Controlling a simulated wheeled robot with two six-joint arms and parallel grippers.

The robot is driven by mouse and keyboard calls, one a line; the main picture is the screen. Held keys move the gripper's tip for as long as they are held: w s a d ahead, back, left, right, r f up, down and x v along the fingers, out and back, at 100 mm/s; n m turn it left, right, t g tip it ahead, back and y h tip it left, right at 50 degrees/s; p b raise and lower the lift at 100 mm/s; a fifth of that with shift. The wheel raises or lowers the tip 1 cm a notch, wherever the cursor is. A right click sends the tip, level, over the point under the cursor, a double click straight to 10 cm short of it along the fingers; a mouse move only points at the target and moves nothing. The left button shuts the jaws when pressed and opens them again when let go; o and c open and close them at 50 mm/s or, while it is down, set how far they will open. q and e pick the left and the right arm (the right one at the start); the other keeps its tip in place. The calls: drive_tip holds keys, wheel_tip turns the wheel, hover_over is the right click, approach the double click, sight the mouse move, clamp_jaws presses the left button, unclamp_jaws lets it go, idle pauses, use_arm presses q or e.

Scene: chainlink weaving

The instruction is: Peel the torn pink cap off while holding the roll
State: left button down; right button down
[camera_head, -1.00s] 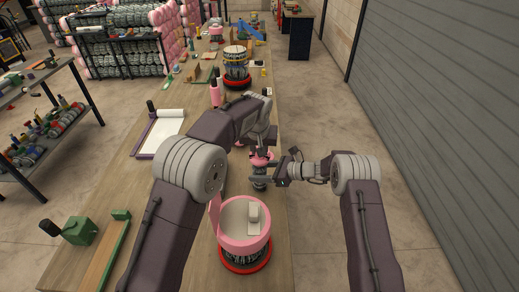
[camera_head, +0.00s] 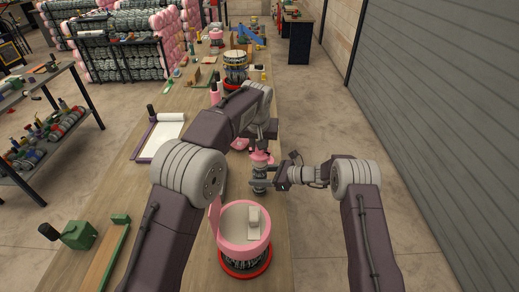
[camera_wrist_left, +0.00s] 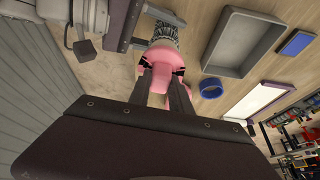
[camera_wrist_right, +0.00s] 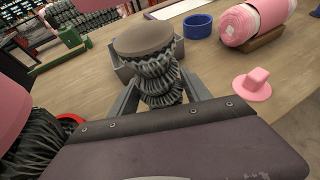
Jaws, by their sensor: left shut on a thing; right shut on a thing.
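The mesh roll (camera_head: 260,177) stands upright above the bench, with my right gripper (camera_head: 270,184) shut around it. In the right wrist view the crinkled grey roll (camera_wrist_right: 161,78) shows a bare tan top, with the fingers on both sides. My left gripper (camera_head: 262,147) is directly above the roll, shut on the pink cap (camera_head: 260,157). In the left wrist view the cap (camera_wrist_left: 165,52) has a wide brim and a tab between the fingers; the roll shows beyond it. The cap's tear cannot be made out.
A second pink cap (camera_wrist_right: 254,84) lies on the bench. Near it are a blue ring (camera_wrist_right: 198,26), a grey tray (camera_wrist_left: 243,41) and a lying pink roll (camera_wrist_right: 254,22). The large pink-rimmed drum (camera_head: 244,250) stands at the near end. A white pad (camera_head: 163,138) lies to the left.

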use_arm(q)
drive_tip(key=shift+r, duration=1.85)
drive_tip(key=shift+r, duration=0.15)
use_arm(e)
drive_tip(key=shift+c, duration=2.1)
unclamp_jaws()
drive_tip(key=v, duration=1.2)
